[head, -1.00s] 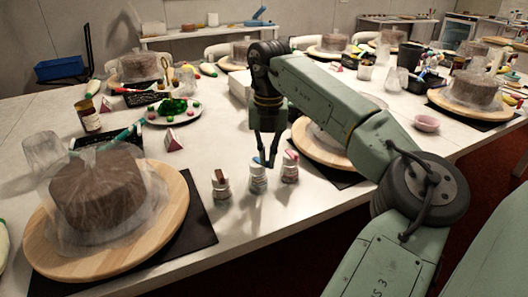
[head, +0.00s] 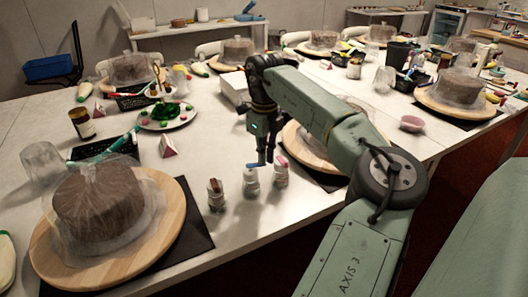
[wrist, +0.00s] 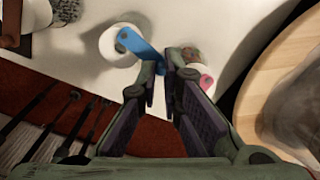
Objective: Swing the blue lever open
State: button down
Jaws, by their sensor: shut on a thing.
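Three small jars stand in a row near the table's front edge. The middle jar (head: 251,182) is white and carries the blue lever (head: 253,165) on top. In the wrist view the blue lever (wrist: 138,42) reaches from over the white jar (wrist: 118,46) to between my fingertips. My gripper (head: 265,157) is just right of the middle jar, pointing down. In the wrist view my gripper (wrist: 162,72) is shut on the free end of the lever. The fingers partly hide that end.
The left jar (head: 216,197) has a brown top. The right jar (head: 281,173) has a pink lever and stands close beside my gripper. Wrapped cakes on wooden turntables (head: 170,237) stand on both sides. Some bare white table lies in front of the jars.

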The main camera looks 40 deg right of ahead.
jog(key=shift+w+d+n+p, duration=0.15)
jog(key=shift+w+n+p, duration=0.3)
jog(key=shift+n, duration=0.6)
jog(key=shift+w+d+n+p, duration=0.15)
jog(key=shift+w+n+p, duration=0.25)
jog(key=shift+n, duration=0.65)
jog(key=c, duration=1.7)
grip_release()
jog(key=shift+r, duration=0.15)
notch_tip(320, 180, up, 12)
